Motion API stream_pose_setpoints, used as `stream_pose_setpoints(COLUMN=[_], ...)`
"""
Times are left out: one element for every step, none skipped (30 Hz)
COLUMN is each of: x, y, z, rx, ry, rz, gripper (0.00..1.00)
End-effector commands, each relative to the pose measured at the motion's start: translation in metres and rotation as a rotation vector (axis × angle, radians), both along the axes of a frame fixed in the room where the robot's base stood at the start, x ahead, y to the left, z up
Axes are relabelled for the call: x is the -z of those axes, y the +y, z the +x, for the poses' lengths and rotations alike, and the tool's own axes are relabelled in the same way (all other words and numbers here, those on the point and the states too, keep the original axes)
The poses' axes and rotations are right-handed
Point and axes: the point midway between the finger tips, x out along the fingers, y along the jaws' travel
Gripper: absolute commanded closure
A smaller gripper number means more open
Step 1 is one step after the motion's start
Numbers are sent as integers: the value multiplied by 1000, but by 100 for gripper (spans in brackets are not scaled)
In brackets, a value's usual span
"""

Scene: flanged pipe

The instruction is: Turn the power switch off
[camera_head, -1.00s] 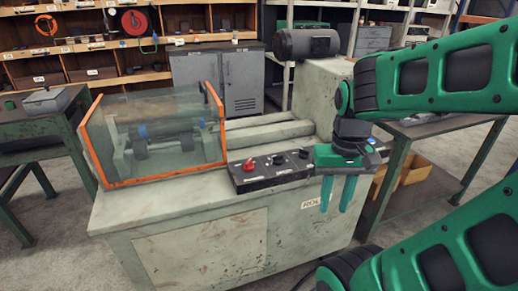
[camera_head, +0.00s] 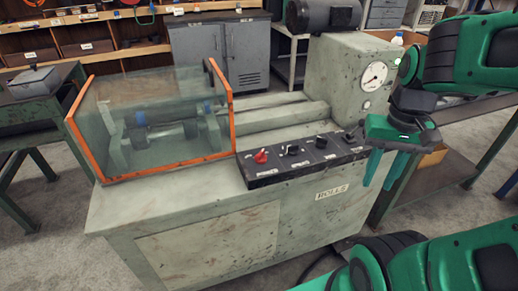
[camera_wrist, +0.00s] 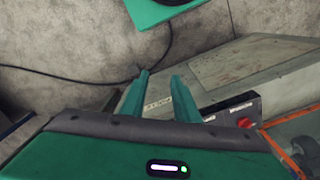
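A black control panel (camera_head: 300,160) lies along the front top edge of the grey machine (camera_head: 200,205). It has a red knob (camera_head: 261,156) at its left end and black knobs (camera_head: 293,149) to the right. Their labels are too small to read, so I cannot tell which is the power switch. My gripper (camera_head: 380,182) is open and empty, fingers down, just right of the panel and in front of the machine's right end. In the wrist view, the red knob (camera_wrist: 244,122) shows right of my gripper fingers (camera_wrist: 160,90), apart from them.
A clear guard with an orange frame (camera_head: 150,125) covers rollers left of the panel. A round gauge (camera_head: 373,76) is on the raised housing at the back right. A green table (camera_head: 40,105) stands at left. A dark cable (camera_wrist: 70,75) lies on the floor.

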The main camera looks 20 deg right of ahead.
Motion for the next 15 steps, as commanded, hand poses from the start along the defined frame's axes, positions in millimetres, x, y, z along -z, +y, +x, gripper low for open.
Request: stream_pose_setpoints(x=[-4,-7,-11,-13,-16,-19,-21,-22,-23,-24,-24,-23,-22,-20,-18], y=[-3,-2,1,4,8,14,20,26,36,45,53,66,76,86,99], z=[18,29,47,60,76,96,112,128,148,163,178,197,211,223,239], rx=[5,13,24,34,44,58,68,77,92,99,109,121,130,138,149], ry=[7,8,9,10,9,9,8,7,6,4,3,1,0,-1,-2], rz=[-6,-10,-16,-20,-24,-29,-31,-33,-34,-36,-35,-34,-32,-30,-28], gripper=[72,72,72,72,72,72,72,72,72,72,72,72,72,72,72])
